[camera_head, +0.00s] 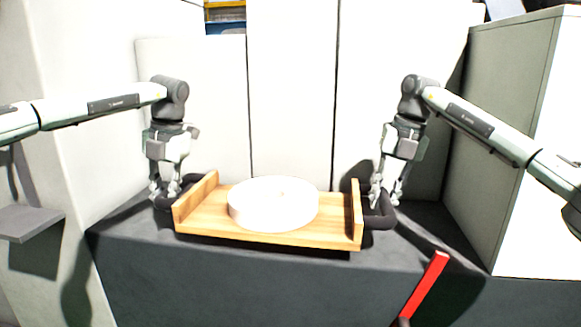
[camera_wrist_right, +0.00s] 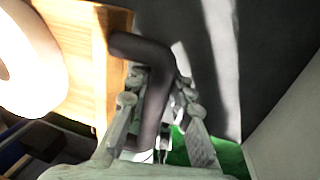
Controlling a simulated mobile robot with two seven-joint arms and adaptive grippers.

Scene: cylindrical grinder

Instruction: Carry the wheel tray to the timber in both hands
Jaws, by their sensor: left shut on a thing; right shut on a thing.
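The wooden wheel tray (camera_head: 205,223) has raised boards at its two ends and a dark handle on each end. A white round wheel (camera_head: 272,204) lies flat on it. My left gripper (camera_head: 165,196) is shut on the dark left handle. My right gripper (camera_head: 385,197) is shut on the dark right handle (camera_head: 380,218). In the right wrist view the fingers (camera_wrist_right: 155,100) lie either side of the handle (camera_wrist_right: 155,85), beside the tray's wooden end (camera_wrist_right: 100,75). The tray looks level. I cannot tell whether it touches the dark surface below. No timber can be made out.
The dark grey surface (camera_head: 250,275) lies under and in front of the tray. A red bar (camera_head: 425,283) slants up at the front right. A grey-green cabinet wall (camera_head: 505,130) stands at the right, pale panels (camera_head: 290,90) behind. A small grey shelf (camera_head: 30,222) juts out at the left.

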